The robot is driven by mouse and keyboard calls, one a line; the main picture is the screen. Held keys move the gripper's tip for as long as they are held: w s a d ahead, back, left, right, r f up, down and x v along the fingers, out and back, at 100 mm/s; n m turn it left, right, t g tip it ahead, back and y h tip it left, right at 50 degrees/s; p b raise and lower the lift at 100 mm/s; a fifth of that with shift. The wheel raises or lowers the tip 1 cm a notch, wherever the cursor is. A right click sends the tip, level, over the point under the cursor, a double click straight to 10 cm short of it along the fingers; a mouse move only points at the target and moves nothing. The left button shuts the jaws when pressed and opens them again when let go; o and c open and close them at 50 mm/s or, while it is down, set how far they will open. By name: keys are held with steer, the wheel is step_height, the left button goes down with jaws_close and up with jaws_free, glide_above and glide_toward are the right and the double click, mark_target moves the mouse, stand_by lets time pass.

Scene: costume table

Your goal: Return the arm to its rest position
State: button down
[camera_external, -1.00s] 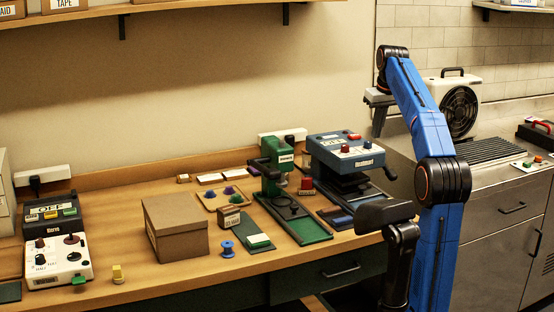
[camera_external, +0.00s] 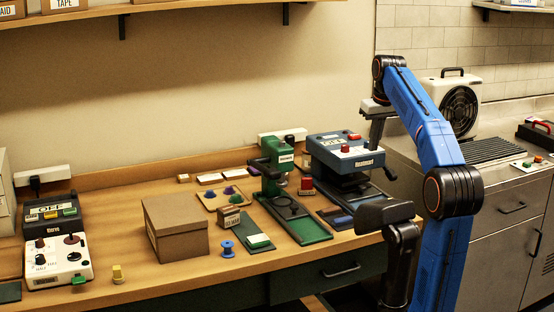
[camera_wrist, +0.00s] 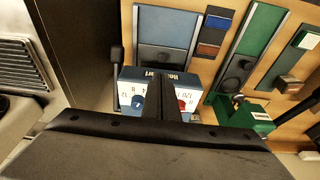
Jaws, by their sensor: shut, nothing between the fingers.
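My blue arm (camera_external: 420,118) is bent, with its upper joint high beside the tiled wall. My gripper (camera_external: 375,146) hangs from it, pointing down, at the right of the blue Heatmart press (camera_external: 345,152). In the wrist view my gripper's dark fingers (camera_wrist: 160,84) are together with nothing between them. They appear in front of the blue press (camera_wrist: 128,73), whose white panel with a blue and a red knob is partly hidden behind them.
A green press (camera_external: 277,163), a cardboard box (camera_external: 176,229), a blue spool (camera_external: 227,248) and a white control box (camera_external: 58,262) stand on the wooden table. A metal counter (camera_external: 500,180) with a fan heater (camera_external: 458,106) lies at the right. A shelf (camera_external: 200,14) runs above.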

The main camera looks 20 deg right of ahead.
steer(key=s+a+f, duration=0.3)
steer(key=s+f, duration=0.5)
steer(key=f, duration=0.3)
steer(key=s+a+f+t, duration=0.1)
steer(key=s+a+f, duration=0.3)
steer(key=s+f, duration=0.5)
steer(key=s+a+f+t, duration=0.1)
steer(key=s+a+f, duration=0.3)
steer(key=s+f, duration=0.5)
step_height(320, 180, down, 6)
steer(key=shift+a+f, duration=0.15)
